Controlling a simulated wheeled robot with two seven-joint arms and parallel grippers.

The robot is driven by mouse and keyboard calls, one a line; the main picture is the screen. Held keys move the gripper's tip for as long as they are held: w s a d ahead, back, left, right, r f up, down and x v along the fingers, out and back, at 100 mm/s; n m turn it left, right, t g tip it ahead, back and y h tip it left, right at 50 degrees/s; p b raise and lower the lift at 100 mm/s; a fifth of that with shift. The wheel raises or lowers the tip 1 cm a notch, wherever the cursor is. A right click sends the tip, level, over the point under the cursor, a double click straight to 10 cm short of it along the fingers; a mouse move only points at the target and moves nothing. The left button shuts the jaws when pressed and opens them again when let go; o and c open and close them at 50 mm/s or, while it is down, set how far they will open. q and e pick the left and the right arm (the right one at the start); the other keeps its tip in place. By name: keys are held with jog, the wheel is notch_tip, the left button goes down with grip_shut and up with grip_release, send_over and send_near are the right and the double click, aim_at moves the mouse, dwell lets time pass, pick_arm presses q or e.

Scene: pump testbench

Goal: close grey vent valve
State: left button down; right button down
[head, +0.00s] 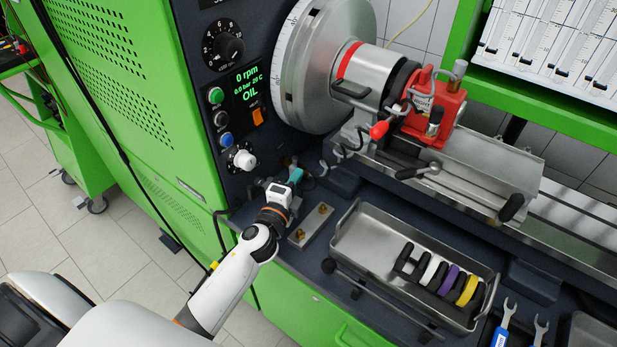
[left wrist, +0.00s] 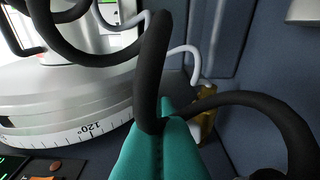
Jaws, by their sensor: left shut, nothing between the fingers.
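My left gripper (head: 296,176) reaches in at the lower left of the test bench, beside the panel's white knob (head: 243,159). Its teal fingers (left wrist: 160,148) are shut with nothing between them in the left wrist view. A thick black hose or handle (left wrist: 152,65) stands right at the fingertips; I cannot tell whether they touch it. A brass fitting (left wrist: 207,103) and a thin grey tube (left wrist: 188,50) show just beyond. I cannot clearly pick out the grey vent valve; the gripper and hoses hide much of this spot. My right gripper is not in view.
The large graduated disc (head: 302,65) and the red-and-silver pump (head: 433,112) stand above and behind. A metal tray (head: 367,235) with coloured rings lies to the right. A small plate with brass fittings (head: 311,225) sits close to my gripper. Another black hose (left wrist: 268,105) curves at right in the wrist view.

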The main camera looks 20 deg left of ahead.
pick_arm(q)
jog(key=shift+s+a, duration=0.25)
jog(key=shift+a, duration=0.55)
jog(key=shift+s+a, duration=0.2)
jog(key=shift+a, duration=1.2)
jog(key=s+b, duration=0.1)
jog(key=s, duration=0.6)
jog(key=s+d+b, duration=0.1)
jog(key=s, duration=0.3)
jog(key=shift+d+f+b, duration=0.1)
jog(key=shift+f+b, duration=0.05)
jog(key=shift+b, duration=0.2)
jog(key=shift+s, duration=0.55)
